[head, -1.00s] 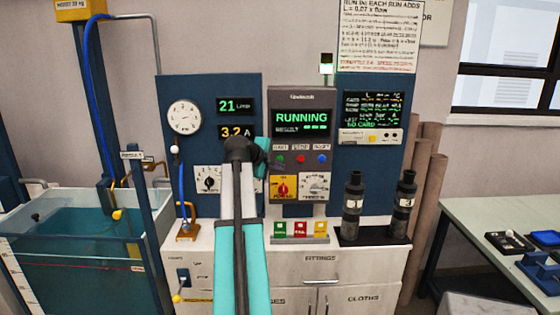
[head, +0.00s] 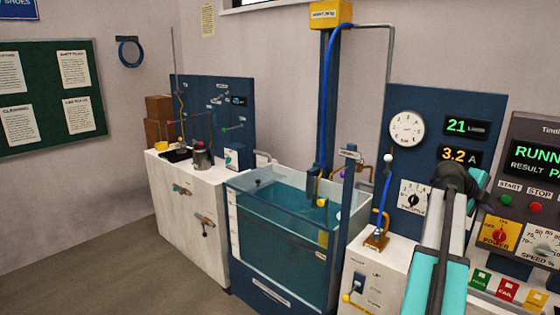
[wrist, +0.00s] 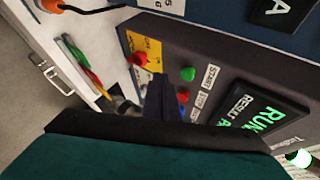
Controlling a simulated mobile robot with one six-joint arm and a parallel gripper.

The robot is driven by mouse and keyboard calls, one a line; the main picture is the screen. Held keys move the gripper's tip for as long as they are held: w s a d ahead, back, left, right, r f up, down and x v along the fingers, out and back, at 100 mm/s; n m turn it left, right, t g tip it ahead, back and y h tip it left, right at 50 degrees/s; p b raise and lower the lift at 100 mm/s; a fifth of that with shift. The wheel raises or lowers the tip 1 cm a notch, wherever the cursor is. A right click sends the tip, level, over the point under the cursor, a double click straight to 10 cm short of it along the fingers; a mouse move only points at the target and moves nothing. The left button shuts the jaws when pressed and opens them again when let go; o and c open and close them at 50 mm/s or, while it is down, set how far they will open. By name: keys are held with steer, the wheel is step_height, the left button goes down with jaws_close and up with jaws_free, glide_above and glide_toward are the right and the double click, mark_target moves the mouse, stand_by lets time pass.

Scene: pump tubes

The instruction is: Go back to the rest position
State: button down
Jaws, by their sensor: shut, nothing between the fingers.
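My gripper (wrist: 160,98) shows in the wrist view as dark fingers above its teal and black body. It is shut and empty, in front of the control panel (wrist: 215,70), near the green, red and blue buttons; I cannot tell the gap. In the head view my arm reaches up at the right, and its fingers are hidden behind its dark joint. The panel display (head: 538,158) reads RUNNING, cut off at the right edge. The readouts beside it show 21 and 3.2 A.
A glass-walled water tank (head: 290,215) with a blue hose (head: 328,90) stands left of the panel. A white bench (head: 185,205) with tools is further left. A green notice board (head: 45,95) hangs on the left wall. The floor (head: 110,260) at the lower left is clear.

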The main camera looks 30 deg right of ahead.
steer(key=w+a+f+n+t+y, duration=0.1)
steer(key=w+a+f+n, duration=0.1)
steer(key=w+a+f, duration=0.7)
steer(key=w+a+f+n+t+y, duration=0.1)
steer(key=w+a+f+n, duration=0.35)
steer(key=w+f, duration=0.75)
steer(key=w+a+f+n+y, duration=0.2)
steer(key=w+a+f, duration=0.1)
steer(key=a+f, duration=0.8)
steer(key=w+a+f+n+y, duration=0.1)
steer(key=w+a+f+n, duration=0.1)
steer(key=a+f, duration=1)
steer(key=s+a+f+n+g+y, duration=0.1)
steer(key=s+a+f+n, duration=0.25)
steer(key=a+f, duration=0.55)
steer(key=s+a+f+n+g+y, duration=0.1)
steer(key=s+a+f+n+y, duration=0.15)
steer(key=s+a+f, duration=0.65)
steer(key=s+a+f+n+g+y, duration=0.1)
steer(key=s+a+f+n+g, duration=0.1)
steer(key=s+a+n, duration=0.7)
steer(key=s+a+f+n+g+y, duration=0.1)
steer(key=s+a+f+n, duration=0.2)
steer(key=s+a+n, duration=0.6)
steer(key=shift+s+a+f+n+g+y, duration=0.2)
steer(key=shift+a+f+n+g+y, duration=0.2)
steer(key=shift+a+n, duration=0.7)
